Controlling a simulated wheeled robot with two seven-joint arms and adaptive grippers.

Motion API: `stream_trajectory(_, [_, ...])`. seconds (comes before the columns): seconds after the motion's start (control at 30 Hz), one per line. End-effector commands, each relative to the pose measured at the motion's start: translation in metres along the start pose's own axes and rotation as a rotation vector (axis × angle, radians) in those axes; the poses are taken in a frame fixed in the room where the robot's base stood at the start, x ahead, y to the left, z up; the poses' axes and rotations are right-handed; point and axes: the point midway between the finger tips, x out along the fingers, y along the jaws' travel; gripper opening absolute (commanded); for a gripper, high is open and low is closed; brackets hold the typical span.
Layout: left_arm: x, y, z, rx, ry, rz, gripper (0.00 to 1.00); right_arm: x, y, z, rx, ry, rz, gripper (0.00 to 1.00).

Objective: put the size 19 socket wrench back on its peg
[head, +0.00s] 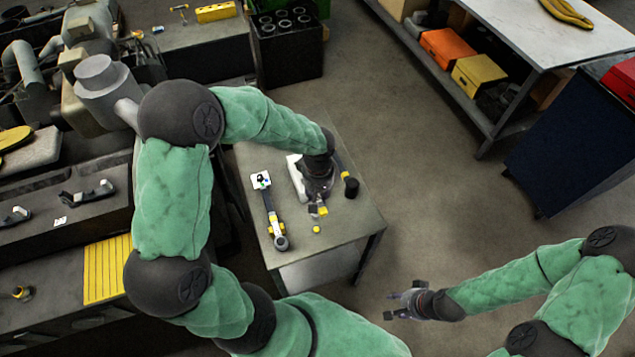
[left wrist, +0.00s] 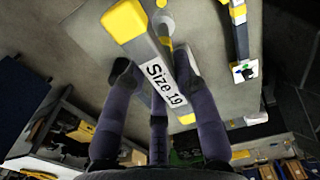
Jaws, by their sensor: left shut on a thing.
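My left gripper (head: 318,208) is over the small table and shut on a grey bar-shaped wrench with yellow ends. In the left wrist view the wrench (left wrist: 155,65) lies between the fingers, and its white label reads "Size 19". A yellow, peg-like piece (head: 316,229) shows on the table just below the gripper in the head view. A black cylinder (head: 351,188) with a yellow bar shows right of the gripper; I cannot tell whether it belongs to the held wrench. My right gripper (head: 403,302) is open and empty, right of the table.
Another grey and yellow wrench (head: 272,219) with a ring end and white tag lies along the left of the small table (head: 345,230). A white object (head: 297,178) is beside the left gripper. Engine benches stand at left; a shelved workbench (head: 560,45) stands at upper right. The floor between is clear.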

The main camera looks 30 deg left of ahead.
Motion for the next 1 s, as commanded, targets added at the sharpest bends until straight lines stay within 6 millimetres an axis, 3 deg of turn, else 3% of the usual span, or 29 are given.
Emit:
stream_trajectory(0.27, [0.018,0.0,0.0,-0.001,0.0,0.0,0.0,0.009,0.004,0.0,0.001,-0.002,0.0,0.4])
stream_trajectory(0.7, [0.07,0.001,0.0,0.0,0.001,0.001,0.0,0.04,0.014,-0.001,0.001,-0.001,0.0,0.4])
stream_trajectory(1.0, [0.075,0.001,0.0,0.0,0.001,0.001,0.0,0.046,0.017,-0.001,0.0,-0.001,0.0,0.4])
